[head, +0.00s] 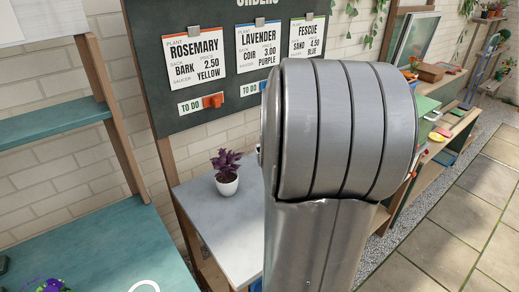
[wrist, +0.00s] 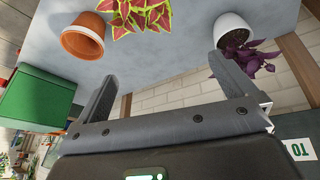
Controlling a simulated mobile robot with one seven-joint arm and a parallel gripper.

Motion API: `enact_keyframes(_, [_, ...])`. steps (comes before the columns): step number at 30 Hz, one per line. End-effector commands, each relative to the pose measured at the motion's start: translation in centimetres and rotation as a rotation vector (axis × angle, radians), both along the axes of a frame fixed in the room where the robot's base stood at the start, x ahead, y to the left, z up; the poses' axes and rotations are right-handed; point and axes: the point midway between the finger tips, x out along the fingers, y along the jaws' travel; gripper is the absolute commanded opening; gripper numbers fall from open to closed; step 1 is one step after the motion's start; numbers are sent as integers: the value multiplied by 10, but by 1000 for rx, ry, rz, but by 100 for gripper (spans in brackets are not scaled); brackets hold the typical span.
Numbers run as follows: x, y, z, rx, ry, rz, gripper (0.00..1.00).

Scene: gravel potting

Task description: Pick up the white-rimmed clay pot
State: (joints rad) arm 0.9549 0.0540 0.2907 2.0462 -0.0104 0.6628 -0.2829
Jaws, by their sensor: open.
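The clay pot (wrist: 83,40) shows at the upper left of the wrist view. In the head view my arm blocks much of the table, and neither the clay pot nor my gripper can be seen.
A red-and-green leafy plant (wrist: 138,15) is beside the clay pot. A white pot (wrist: 232,27) with a purple plant is near the right finger; it also stands on the table in the head view (head: 227,187). A green box (wrist: 35,100) is at the left. An order board (head: 205,120) stands behind.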

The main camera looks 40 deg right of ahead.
Motion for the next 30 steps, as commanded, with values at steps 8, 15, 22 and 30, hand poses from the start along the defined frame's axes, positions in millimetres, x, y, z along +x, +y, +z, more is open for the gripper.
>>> enact_keyframes(8, [-30,-131,-57,53,-30,-134,100])
enact_keyframes(15, [-58,-190,-85,72,-64,-201,100])
enact_keyframes(22, [-56,-201,-108,77,-67,-206,100])
enact_keyframes(30, [-44,-208,-138,75,-68,-206,100])
